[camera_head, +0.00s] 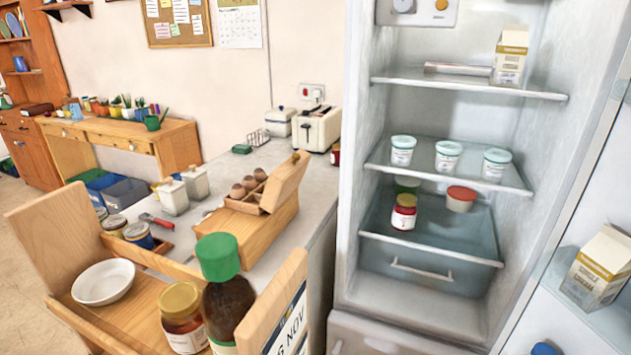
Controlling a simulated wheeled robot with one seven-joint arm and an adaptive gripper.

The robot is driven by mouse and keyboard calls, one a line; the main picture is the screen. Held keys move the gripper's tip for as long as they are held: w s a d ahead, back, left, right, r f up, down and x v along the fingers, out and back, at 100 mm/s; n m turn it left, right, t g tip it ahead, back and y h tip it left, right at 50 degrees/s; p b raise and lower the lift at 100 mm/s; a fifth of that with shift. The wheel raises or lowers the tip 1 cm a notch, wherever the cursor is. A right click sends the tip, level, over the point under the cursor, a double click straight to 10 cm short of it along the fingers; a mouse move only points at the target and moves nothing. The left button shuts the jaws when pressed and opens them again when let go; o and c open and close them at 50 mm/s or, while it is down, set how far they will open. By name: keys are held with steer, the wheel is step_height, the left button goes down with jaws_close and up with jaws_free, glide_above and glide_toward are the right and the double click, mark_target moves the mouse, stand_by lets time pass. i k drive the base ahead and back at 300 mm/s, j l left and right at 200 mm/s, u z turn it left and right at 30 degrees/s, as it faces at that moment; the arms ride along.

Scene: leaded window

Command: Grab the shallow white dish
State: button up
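The shallow white dish (103,282) is at the lower left, on the floor of an open wooden crate or tray (128,318). It looks upright and empty. A jar with a gold lid (182,318) and a dark bottle with a green cap (224,300) stand to its right in the same wooden holder. The holder's tall end panel rises behind and left of the dish. My gripper is not in view.
The grey counter (262,252) holds an egg rack (248,193), canisters and a toaster (316,129). Floor shows at far left.

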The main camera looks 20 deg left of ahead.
mark_target(105, 282)
steer(key=u, duration=1.85)
steer(key=i+j+z, duration=0.15)
steer(key=k+j, duration=0.05)
steer(key=j, duration=0.05)
